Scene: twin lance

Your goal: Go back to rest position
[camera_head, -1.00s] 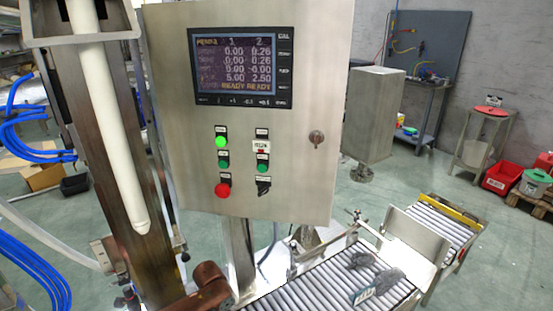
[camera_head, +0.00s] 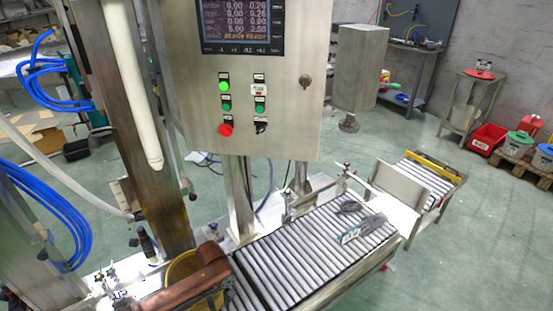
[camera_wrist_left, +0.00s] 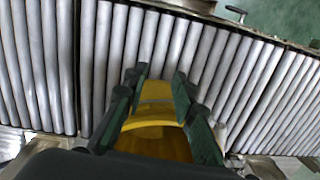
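In the left wrist view my left gripper (camera_wrist_left: 160,85) has its two dark green fingers spread apart, one on each side of a yellow bucket-like thing (camera_wrist_left: 157,115). The yellow fills the space between them; whether the fingers press on it I cannot tell. Rollers lie beyond the fingertips. In the head view a copper-brown arm link (camera_head: 195,285), apparently of my left arm, comes in at the bottom, in front of a yellow bucket (camera_head: 179,267) by the near end of the conveyor. The left fingers are hidden there. My right gripper is not in view.
A roller conveyor (camera_head: 300,255) runs to the right, with a dark grey object (camera_head: 362,229) on it. A control panel (camera_head: 280,105) on a post stands behind. A white lance (camera_head: 142,110) hangs at left. Green floor (camera_head: 440,265) is clear at right.

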